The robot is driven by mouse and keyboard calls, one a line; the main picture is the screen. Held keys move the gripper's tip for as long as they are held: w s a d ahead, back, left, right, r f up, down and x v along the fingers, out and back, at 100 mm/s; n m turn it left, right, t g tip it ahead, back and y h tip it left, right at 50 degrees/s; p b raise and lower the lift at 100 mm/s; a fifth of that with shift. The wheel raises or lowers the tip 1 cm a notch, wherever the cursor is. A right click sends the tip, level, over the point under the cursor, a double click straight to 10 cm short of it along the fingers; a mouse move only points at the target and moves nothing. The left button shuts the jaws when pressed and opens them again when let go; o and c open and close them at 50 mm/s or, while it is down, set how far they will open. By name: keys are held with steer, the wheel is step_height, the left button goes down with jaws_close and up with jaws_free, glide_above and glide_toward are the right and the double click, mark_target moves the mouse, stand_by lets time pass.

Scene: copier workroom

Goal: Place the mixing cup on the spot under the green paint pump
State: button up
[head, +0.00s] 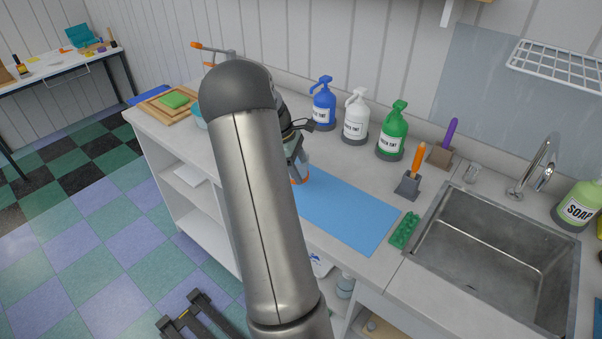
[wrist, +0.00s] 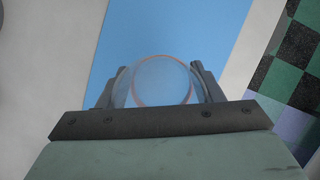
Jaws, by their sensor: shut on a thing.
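The mixing cup (wrist: 162,80) is clear with a thin orange-red rim. In the wrist view it sits between the two fingers of my gripper (wrist: 160,88), which is shut on it, above the blue mat. In the head view my gripper (head: 299,170) is over the left end of the mat, partly hidden by my arm; the cup is hard to make out there. The green paint pump (head: 393,132) stands at the back of the counter, to the right of my gripper and apart from it. It has a dark round base; a spot under its spout cannot be told apart.
A white pump (head: 355,117) and a blue pump (head: 323,104) stand left of the green one. The blue mat (head: 350,213) is bare on its right. Brush holders (head: 408,186), a green tray (head: 404,230) and a sink (head: 490,260) lie to the right.

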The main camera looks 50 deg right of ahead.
mark_target(301, 173)
steer(key=f, duration=0.1)
steer(key=f+p, duration=0.1)
steer(key=f, duration=0.1)
steer(key=shift+w+d+p, duration=0.1)
steer(key=shift+d+p, duration=0.2)
steer(key=shift+d, duration=0.1)
steer(key=shift+f, duration=0.35)
steer(key=shift+f, duration=0.25)
steer(key=o, duration=1)
steer(key=shift+o, duration=0.2)
steer(key=w+b+v, duration=0.1)
steer(key=b+v, duration=0.2)
steer(key=v, duration=1.4)
steer(key=shift+r, duration=0.15)
